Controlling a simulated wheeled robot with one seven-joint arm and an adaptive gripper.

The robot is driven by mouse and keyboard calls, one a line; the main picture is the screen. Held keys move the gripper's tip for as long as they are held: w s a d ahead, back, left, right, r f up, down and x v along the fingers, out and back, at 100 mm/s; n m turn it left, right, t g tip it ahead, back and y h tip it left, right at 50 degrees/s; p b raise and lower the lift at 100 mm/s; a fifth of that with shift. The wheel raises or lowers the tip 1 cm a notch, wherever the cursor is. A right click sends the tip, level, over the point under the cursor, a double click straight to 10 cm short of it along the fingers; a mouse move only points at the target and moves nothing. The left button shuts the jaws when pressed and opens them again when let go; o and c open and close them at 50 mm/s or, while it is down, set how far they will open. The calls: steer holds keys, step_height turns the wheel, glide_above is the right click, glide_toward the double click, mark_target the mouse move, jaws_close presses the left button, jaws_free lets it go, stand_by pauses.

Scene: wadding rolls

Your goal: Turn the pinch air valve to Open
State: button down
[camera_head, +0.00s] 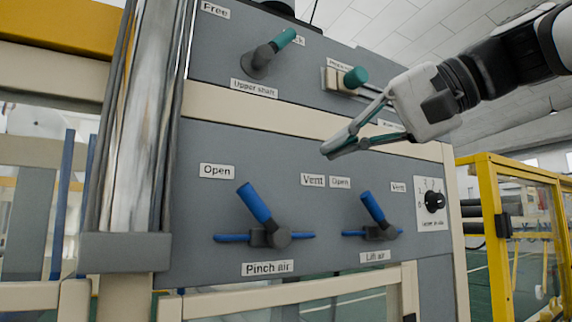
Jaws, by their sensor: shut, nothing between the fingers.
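The pinch air valve (257,213) is on the lower grey panel, above its "Pinch air" label (268,268). Its blue handle points up and to the left, toward the "Open" label (217,171) at its upper left. A "Vent" label (313,180) is at its upper right. Thin blue pipe stubs stick out on both sides of the valve body. My gripper (329,150) comes in from the upper right, with its fingers together and empty. Its fingertips are in front of the panel, above and right of the pinch air handle, and apart from it.
The lift air valve (373,208) with a similar blue handle is to the right. A black rotary knob (434,201) is farther right. Two green-handled controls, the upper shaft lever (283,39) and a slider (355,77), are above. A shiny column (140,125) stands left.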

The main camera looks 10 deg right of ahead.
steer(key=shift+v, duration=1.65)
steer(key=s+f+n+g+h, duration=0.1)
steer(key=s+f+h, duration=0.2)
steer(key=f, duration=1.1)
steer(key=s+d+f+g+h, duration=0.1)
steer(key=s+f+g+h, duration=0.1)
steer(key=f, duration=1.2)
steer(key=s+f+n+g+h, duration=0.1)
steer(key=s+f+h, duration=0.3)
steer(key=f, duration=1.1)
steer(key=shift+s+d+n+g+h, duration=0.3)
steer(key=shift+s+h, duration=0.1)
steer(key=shift+h, duration=0.4)
